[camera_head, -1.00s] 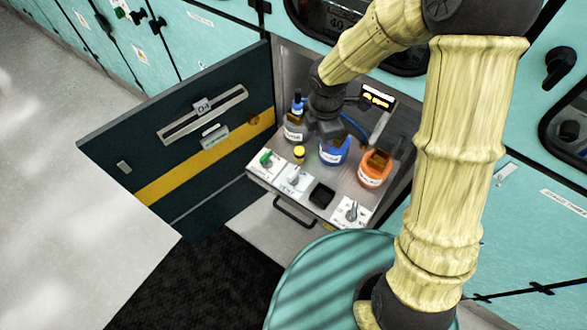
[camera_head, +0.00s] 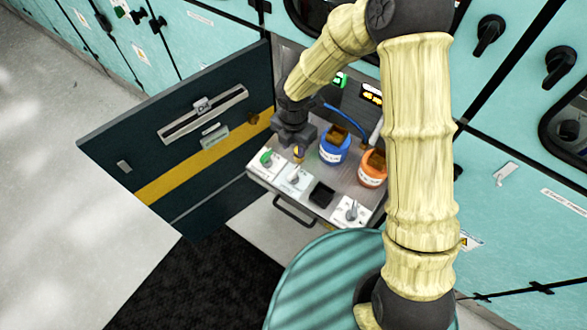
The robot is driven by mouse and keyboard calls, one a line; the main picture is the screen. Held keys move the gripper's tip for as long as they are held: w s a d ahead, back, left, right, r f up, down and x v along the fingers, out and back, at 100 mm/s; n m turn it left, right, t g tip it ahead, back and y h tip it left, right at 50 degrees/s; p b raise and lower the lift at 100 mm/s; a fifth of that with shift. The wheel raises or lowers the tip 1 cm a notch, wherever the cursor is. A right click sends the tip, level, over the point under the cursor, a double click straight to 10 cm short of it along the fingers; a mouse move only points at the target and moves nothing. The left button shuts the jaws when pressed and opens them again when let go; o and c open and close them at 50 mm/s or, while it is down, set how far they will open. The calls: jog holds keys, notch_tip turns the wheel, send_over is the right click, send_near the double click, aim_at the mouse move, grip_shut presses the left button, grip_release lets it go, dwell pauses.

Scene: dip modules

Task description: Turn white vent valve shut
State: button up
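The white vent valve (camera_head: 294,178) sits on a white labelled plate on the front panel of the pulled-out drawer, second from the left. Its small lever stands up from the plate. My gripper (camera_head: 298,150) hangs just behind and above this valve, over the left part of the drawer. A small yellow piece shows at its tip; I cannot tell whether the fingers hold it. The dark wrist hides the left bottle and most of the finger area.
A green-handled valve (camera_head: 266,159) is left of the vent valve. A black square (camera_head: 322,194) and a grey-handled valve (camera_head: 352,211) are to the right. A blue bottle (camera_head: 334,147) and an orange bottle (camera_head: 373,168) stand behind. The open dark door (camera_head: 190,130) borders the left.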

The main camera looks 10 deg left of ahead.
aim_at(293, 171)
notch_tip(293, 171, down, 14)
dwell(0.5)
grip_shut()
